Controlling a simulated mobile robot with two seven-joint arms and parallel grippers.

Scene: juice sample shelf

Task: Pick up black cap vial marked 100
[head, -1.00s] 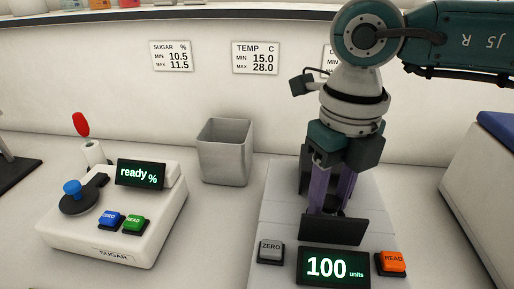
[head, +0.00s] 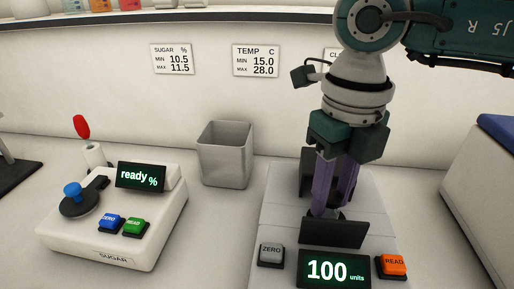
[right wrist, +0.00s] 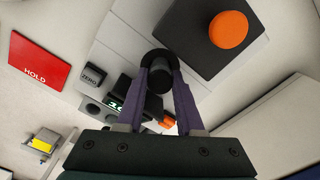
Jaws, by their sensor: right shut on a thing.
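My right gripper (head: 330,208) points down over the grey meter (head: 385,220), whose display reads 100 units. Its purple fingers are shut on a black-capped vial, which shows between the fingertips in the right wrist view (right wrist: 156,60). In the head view the vial is mostly hidden behind the meter's dark upright panel (head: 334,233) and the fingers. I cannot tell whether its base touches the meter. No marking on the vial can be read. My left gripper is not in view.
A white sugar meter (head: 120,246) reading "ready %" stands at the left. A grey open bin (head: 225,155) stands between the two meters near the wall. A white, blue-topped box (head: 480,190) is at the right. The meter has ZERO (head: 271,253) and READ (head: 392,265) buttons.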

